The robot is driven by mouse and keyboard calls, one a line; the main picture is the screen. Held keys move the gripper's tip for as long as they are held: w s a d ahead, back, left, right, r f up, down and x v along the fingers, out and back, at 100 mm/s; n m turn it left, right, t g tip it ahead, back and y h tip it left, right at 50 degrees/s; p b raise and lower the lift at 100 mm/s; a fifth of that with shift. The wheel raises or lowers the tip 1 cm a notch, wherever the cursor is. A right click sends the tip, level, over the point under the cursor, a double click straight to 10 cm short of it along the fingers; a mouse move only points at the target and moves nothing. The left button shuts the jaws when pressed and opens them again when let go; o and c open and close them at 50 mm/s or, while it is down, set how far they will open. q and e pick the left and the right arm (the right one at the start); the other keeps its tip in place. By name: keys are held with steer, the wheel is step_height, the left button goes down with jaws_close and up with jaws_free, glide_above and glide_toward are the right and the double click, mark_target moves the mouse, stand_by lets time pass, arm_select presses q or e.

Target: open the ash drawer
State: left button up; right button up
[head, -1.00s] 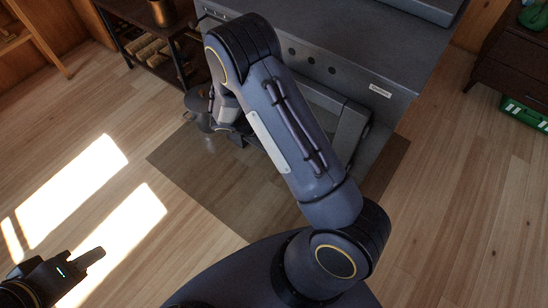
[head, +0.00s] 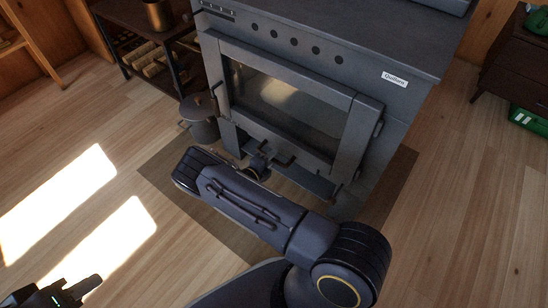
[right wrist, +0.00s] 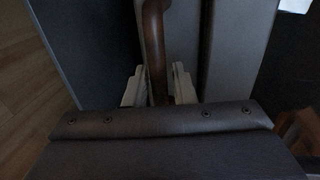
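The ash drawer (head: 312,182) is the low dark front under the glass door of the grey stove (head: 390,105). I cannot see that it stands out from the stove. My right gripper (head: 262,163) is low in front of the stove, at the left part of the drawer, partly hidden by its own wrist. In the right wrist view, the two pale fingers of my right gripper (right wrist: 159,86) stand apart on either side of a brown bar-like handle (right wrist: 155,45), with a gap visible on its right. My left gripper (head: 80,290) is at the lower left over the floor, away from the stove.
The glass stove door (head: 285,100) is shut above the drawer. A dark lidded bucket (head: 200,120) stands close to the stove's left side. A log shelf (head: 150,50) is behind it. The floor mat (head: 165,180) in front is clear apart from my arm.

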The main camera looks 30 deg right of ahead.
arm_select(q)
steer(key=shift+f, duration=0.2)
arm_select(e)
steer(key=shift+x, duration=0.8)
jaws_close()
